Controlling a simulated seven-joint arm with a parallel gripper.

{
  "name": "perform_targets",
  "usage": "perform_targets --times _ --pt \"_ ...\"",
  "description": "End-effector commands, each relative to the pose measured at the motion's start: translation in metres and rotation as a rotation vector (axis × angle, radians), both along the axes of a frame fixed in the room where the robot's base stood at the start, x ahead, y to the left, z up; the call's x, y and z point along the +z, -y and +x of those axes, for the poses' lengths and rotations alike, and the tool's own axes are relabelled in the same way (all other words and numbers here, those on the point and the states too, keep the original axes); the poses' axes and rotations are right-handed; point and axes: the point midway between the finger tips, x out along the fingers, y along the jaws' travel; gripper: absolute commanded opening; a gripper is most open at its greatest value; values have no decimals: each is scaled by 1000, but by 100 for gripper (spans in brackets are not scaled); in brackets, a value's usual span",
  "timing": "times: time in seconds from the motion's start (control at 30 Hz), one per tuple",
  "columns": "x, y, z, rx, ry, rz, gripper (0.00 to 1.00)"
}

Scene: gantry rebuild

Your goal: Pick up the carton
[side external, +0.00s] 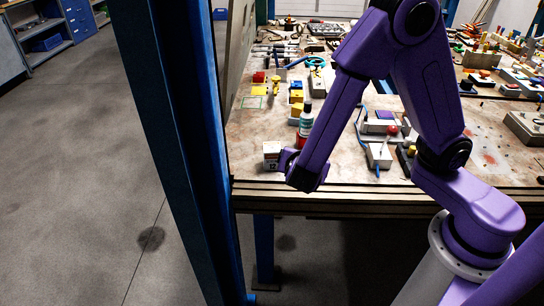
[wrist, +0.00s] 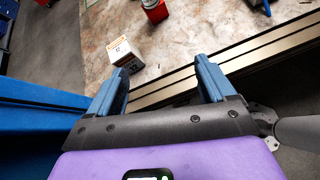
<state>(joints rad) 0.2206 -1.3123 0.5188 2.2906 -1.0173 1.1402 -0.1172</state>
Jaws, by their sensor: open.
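The carton (side external: 271,155) is a small white box with orange and dark print, standing on the worktable near its front left corner. In the wrist view the carton (wrist: 122,52) stands just beyond the tip of the left finger, not between the fingers. My gripper (wrist: 162,75) is open with nothing between its blue fingers, over the table's front edge. In the side view my gripper (side external: 287,160) is right beside the carton, on its right; whether they touch I cannot tell. The fingers are partly hidden there by my wrist.
A bottle (side external: 306,118) and a red can (wrist: 155,10) stand behind the carton. The table (side external: 245,135) is crowded farther back with blocks and tools. A blue post (side external: 190,150) rises at the table's left. Metal rails (wrist: 265,52) run along the front edge.

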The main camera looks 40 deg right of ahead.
Motion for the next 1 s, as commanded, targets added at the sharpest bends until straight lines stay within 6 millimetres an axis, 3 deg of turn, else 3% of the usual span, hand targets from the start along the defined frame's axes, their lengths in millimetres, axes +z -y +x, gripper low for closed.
perform_targets --times 0.13,0.37,0.57,1.0 --pt "-18 -25 26 169 0 -166 83" --pt "-32 -44 44 297 1 -270 83" --pt "-42 -31 61 301 -1 -277 83" --pt "-73 15 119 301 0 -274 83"
